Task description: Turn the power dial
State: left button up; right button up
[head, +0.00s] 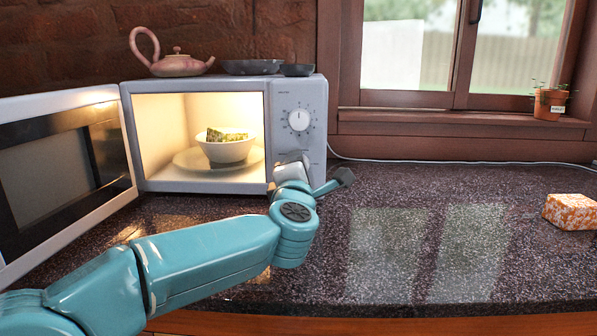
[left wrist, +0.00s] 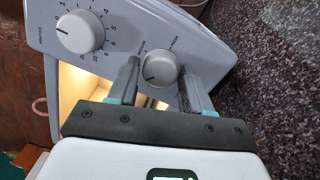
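The microwave (head: 316,98) stands on the counter. Its upper dial (head: 299,120) has a ring of numbers and also shows in the left wrist view (left wrist: 80,32). A lower dial (left wrist: 159,68) with a short label on each side, too small to read, is likely the power dial. My gripper hides most of it in the head view. My left gripper (left wrist: 158,76) is open and faces the panel, with one finger on each side of the lower dial. I cannot tell whether the fingers touch it. My right gripper is not in view.
The microwave door (head: 60,165) is open to the left. Inside, a white bowl (head: 226,151) of food sits on a lit turntable (head: 190,160). A pink teapot (head: 178,66) and dark dishes (head: 250,67) stand on top. An orange-white block (head: 571,212) lies right; the counter between is clear.

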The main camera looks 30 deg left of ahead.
pick_arm(q)
jog(key=shift+o, duration=0.8)
jog(key=p+v, duration=0.1)
jog(key=v, duration=1.4)
jog(key=shift+d+r+p, duration=0.1)
jog(key=shift+d+p, duration=0.1)
jog(key=shift+p, duration=0.1)
jog(key=shift+s+d, duration=0.25)
jog(key=shift+s, duration=0.35)
